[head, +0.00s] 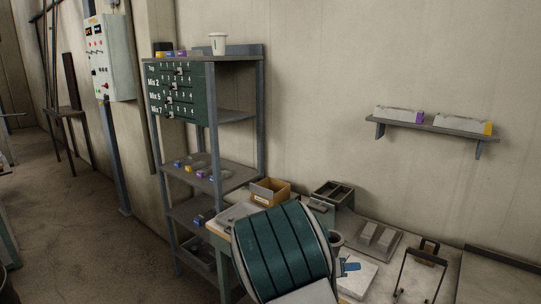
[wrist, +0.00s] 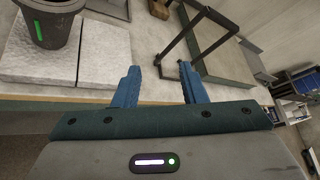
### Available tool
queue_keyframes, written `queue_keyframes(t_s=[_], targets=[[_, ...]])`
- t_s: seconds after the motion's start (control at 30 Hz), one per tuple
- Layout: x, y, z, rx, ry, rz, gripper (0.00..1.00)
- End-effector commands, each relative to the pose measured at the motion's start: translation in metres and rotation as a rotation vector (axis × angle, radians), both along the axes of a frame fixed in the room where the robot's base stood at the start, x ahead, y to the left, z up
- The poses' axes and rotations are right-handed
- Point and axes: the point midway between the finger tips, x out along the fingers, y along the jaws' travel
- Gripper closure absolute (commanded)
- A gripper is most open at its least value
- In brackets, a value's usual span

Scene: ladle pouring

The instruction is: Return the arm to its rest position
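My gripper (wrist: 160,84) shows in the wrist view with its two blue fingers apart and nothing between them. It is above the front edge of the workbench (wrist: 155,92). In the head view my green ribbed arm covers the lower middle, and only a bit of blue finger (head: 350,267) shows at its right side. A dark cup (wrist: 50,18) with a green mark stands on pale slabs (wrist: 95,50) to the left of the fingers. A black frame with a handle (wrist: 197,32) stands beyond the fingers and appears apart from them.
A wooden box (head: 270,192) and a dark divided tray (head: 333,193) are at the bench's back. A shelf rack (head: 213,130) with a white cup (head: 218,43) on top stands left of the bench. A wall shelf (head: 435,127) holds two trays. Open floor (head: 75,215) lies left.

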Motion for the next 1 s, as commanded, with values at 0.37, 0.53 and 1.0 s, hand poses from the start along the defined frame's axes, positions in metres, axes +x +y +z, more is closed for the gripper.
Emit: queue_keyframes(t_s=[0.37,0.53,1.0], targets=[[-0.112,-0.03,0.027,0.647,-0.513,-0.691,0.62],[-0.158,-0.022,0.041,0.873,-0.733,-1.013,0.62],[-0.262,0.031,0.085,1.307,-1.252,-1.912,0.62]])
